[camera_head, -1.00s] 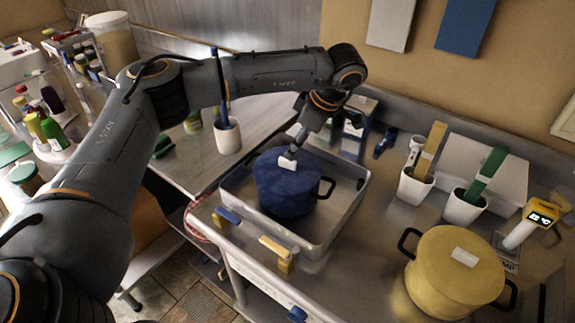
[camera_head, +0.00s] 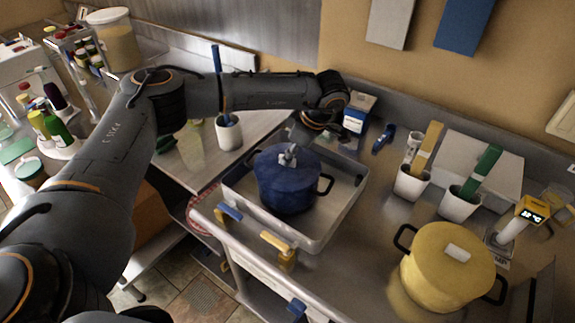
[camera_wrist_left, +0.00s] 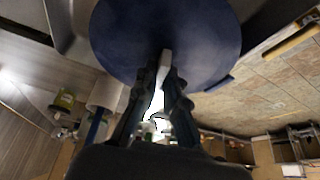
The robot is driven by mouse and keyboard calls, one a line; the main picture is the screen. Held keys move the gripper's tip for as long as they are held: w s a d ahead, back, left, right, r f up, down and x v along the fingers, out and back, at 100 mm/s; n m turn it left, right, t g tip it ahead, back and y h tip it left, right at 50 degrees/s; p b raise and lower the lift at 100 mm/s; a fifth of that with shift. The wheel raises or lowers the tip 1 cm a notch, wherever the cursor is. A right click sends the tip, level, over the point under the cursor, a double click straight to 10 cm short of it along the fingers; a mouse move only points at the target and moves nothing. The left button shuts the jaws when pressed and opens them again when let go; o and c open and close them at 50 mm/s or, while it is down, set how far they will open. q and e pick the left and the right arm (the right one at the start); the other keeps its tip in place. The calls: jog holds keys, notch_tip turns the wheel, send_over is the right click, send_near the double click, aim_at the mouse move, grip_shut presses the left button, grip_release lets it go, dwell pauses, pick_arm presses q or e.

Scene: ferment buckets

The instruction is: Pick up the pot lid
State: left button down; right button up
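The blue pot (camera_head: 287,192) stands in a shallow metal tray on the right-hand counter. Its round blue lid (camera_head: 268,160) is at the top of the pot, with a small pale knob in the middle. I cannot tell whether a gap separates lid and pot. My left gripper (camera_head: 287,154) reaches in from behind, low over the lid. In the left wrist view the fingers (camera_wrist_left: 163,76) close in on both sides of the white knob (camera_wrist_left: 166,60), and the blue lid (camera_wrist_left: 165,30) fills the top. My right gripper is not in view.
A yellow lidded pot (camera_head: 448,275) stands on the counter at front right. The metal tray (camera_head: 338,225) surrounds the blue pot. White cups (camera_head: 412,184) with coloured tools and a yellow-headed device (camera_head: 530,210) stand behind the yellow pot. A white cup (camera_head: 229,133) stands left of the tray.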

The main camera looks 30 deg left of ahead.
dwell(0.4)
pick_arm(q)
jog(key=shift+r+b, duration=0.55)
jog(key=shift+b, duration=0.05)
jog(key=s+d+r+b, duration=0.4)
jog(key=s+d+r, duration=0.1)
jog(key=s+r, duration=0.7)
jog(key=shift+m, duration=0.3)
jog(key=w+a+f+p, duration=0.1)
jog(key=w, duration=0.3)
jog(key=w+a+f, duration=0.2)
jog(key=w, duration=0.2)
jog(key=w+a+f+p, duration=0.1)
jog(key=w+f, duration=0.1)
jog(key=w, duration=0.2)
jog(key=shift+a+f+p, duration=0.15)
jog(key=shift+a+p, duration=0.15)
jog(key=shift+a, duration=0.1)
jog(key=shift+w+a+f, duration=0.1)
jog(key=shift+f, duration=0.1)
jog(key=shift+f+b, duration=1.65)
jog(key=shift+f, duration=0.6)
jog(key=shift+f+b, duration=0.4)
jog(key=shift+f, duration=0.45)
